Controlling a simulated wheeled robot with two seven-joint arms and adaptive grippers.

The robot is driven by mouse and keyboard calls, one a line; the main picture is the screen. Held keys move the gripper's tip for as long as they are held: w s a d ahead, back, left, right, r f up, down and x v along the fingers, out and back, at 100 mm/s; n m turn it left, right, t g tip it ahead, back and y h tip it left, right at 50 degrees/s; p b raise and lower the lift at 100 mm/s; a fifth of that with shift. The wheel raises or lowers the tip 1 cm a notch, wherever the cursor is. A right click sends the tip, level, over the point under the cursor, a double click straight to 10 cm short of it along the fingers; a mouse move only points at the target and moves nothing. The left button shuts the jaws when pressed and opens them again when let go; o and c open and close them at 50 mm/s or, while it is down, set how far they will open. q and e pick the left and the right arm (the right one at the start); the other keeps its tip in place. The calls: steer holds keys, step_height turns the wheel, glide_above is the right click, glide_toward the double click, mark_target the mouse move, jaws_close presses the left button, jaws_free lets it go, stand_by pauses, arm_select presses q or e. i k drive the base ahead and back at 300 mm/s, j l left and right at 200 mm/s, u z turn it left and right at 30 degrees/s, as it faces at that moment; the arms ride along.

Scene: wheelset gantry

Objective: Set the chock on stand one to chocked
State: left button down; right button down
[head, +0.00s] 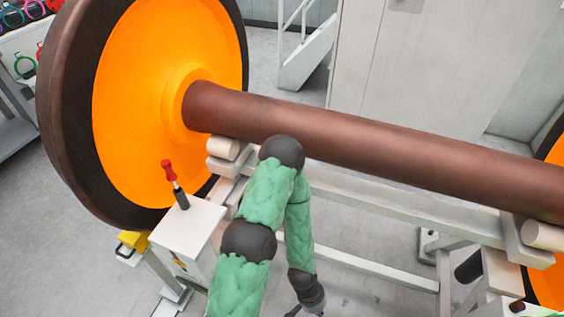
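A lever with a red grip (168,170) stands on a white box (190,226) beside the orange-faced wheel, leaning slightly left. A small yellow mark shows on the box's front. A yellow block (134,241), possibly the chock, sits low by the wheel's foot, left of the box. Whether it touches the wheel is unclear. One green arm of mine, apparently the left, rises from the bottom and bends down at its dark elbow. Its gripper (309,311) is at the bottom edge, right of the box and partly cut off. The fingers are too cropped to judge. My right gripper is not visible.
The brown axle (370,146) runs across the view from the orange-faced wheel (135,100), over white frame rails (390,200). Grey floor and a white cabinet (440,60) lie behind.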

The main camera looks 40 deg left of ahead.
mark_target(137, 242)
steer(key=u, duration=2.9)
